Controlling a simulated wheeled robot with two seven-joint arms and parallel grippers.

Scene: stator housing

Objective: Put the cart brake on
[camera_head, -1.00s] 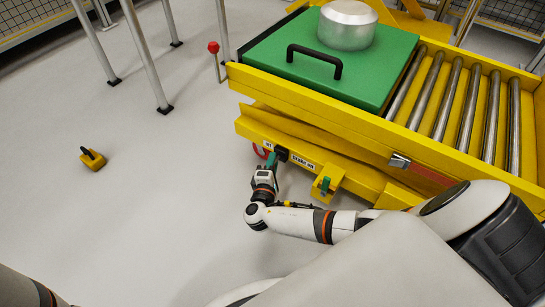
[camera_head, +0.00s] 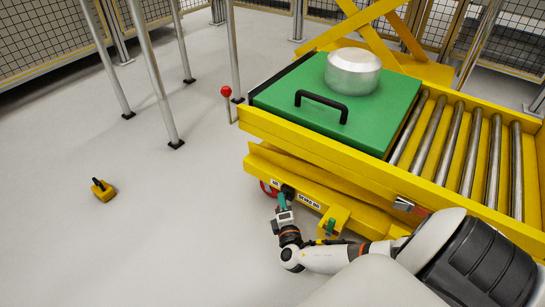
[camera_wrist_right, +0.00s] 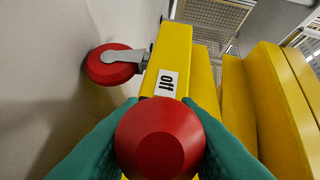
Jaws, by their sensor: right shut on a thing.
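The yellow cart (camera_head: 345,148) stands at the right in the head view. Its lower side beam carries a "brake on" label (camera_head: 309,201) and an "off" label, which reads clearly in the right wrist view (camera_wrist_right: 166,83). My right gripper (camera_head: 283,203) is at this beam, close to the "off" end and left of the "brake on" label. In the right wrist view, its green fingers are shut on a round red knob (camera_wrist_right: 160,140), one on each side. The knob hides whatever carries it. My left gripper is not in view.
A caster with a red wheel (camera_wrist_right: 109,66) sits beside the beam. A green plate with a black handle (camera_head: 321,104) and a metal housing (camera_head: 352,72) lie on the cart. A yellow box (camera_head: 103,191) is on the floor at left, with open floor around it.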

